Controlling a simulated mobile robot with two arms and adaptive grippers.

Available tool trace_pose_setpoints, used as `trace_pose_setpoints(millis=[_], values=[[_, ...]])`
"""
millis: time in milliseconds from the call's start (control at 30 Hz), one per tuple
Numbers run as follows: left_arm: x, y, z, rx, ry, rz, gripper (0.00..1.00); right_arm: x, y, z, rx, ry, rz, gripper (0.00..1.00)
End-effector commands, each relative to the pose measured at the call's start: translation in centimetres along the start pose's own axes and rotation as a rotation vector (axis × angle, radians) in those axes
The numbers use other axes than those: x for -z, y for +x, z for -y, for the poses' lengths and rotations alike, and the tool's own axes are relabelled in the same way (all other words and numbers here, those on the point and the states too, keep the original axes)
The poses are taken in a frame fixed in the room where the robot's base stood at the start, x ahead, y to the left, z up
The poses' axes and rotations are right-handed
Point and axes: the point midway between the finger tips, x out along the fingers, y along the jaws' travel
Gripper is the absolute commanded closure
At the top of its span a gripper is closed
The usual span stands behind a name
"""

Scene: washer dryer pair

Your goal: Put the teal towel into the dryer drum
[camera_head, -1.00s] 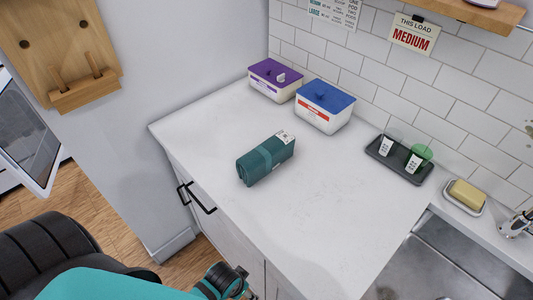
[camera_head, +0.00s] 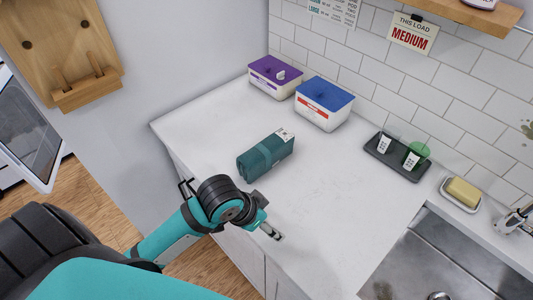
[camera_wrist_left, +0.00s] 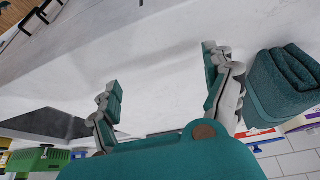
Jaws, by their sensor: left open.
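The towel (camera_wrist_left: 285,80) shows there at the right, beside the right finger. My right gripper is in neither view. The dryer drum cannot be made out.
A purple-lidded tub (camera_head: 274,78) and a blue-lidded tub (camera_head: 324,103) stand behind the towel by the tiled wall. A dark tray with cups (camera_head: 397,158), a soap dish (camera_head: 461,194) and a sink (camera_head: 440,260) are at right. The counter around the towel is clear.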

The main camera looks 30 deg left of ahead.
Motion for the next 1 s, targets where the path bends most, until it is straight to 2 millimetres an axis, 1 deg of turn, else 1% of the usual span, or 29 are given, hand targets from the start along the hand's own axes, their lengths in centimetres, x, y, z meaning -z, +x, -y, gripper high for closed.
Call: trace_pose_setpoints(millis=[33,100,167,200,267,300,400,500,600,667,733,800,867,1000], values=[[1.7,-0.2,1.1,0.003,0.030,-0.010,0.15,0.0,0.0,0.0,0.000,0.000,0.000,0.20],[3.7,-0.6,2.4,-0.004,0.061,-0.011,0.15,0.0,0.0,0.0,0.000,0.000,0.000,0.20],[5.3,-1.2,3.9,-0.003,0.079,-0.005,0.15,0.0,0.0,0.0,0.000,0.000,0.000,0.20],[6.4,-1.7,4.9,0.000,0.085,0.002,0.15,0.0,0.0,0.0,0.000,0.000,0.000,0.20],[7.8,-2.7,6.7,0.007,0.084,0.013,0.15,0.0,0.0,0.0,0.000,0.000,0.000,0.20],[8.6,-3.5,7.9,0.014,0.078,0.021,0.15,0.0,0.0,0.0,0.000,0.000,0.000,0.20],[10.5,-5.7,10.9,0.034,0.047,0.037,0.15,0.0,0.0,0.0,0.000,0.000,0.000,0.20],[11.7,-7.9,13.4,0.050,0.004,0.047,0.15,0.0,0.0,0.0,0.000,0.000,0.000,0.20],[12.5,-9.6,15.0,0.059,-0.033,0.050,0.15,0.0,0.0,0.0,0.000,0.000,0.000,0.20],[12.7,-10.1,15.5,0.060,-0.047,0.052,0.15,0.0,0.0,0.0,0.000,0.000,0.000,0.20],[12.8,-10.2,15.8,0.059,-0.057,0.054,0.15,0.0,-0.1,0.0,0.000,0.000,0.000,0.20],[12.8,-9.7,15.9,0.058,-0.061,0.056,0.15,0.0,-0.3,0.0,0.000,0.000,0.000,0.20],[12.7,-8.7,15.8,0.055,-0.061,0.058,0.15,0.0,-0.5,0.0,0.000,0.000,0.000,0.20],[12.6,-5.7,16.0,0.055,-0.060,0.057,0.15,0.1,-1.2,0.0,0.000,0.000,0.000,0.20]])
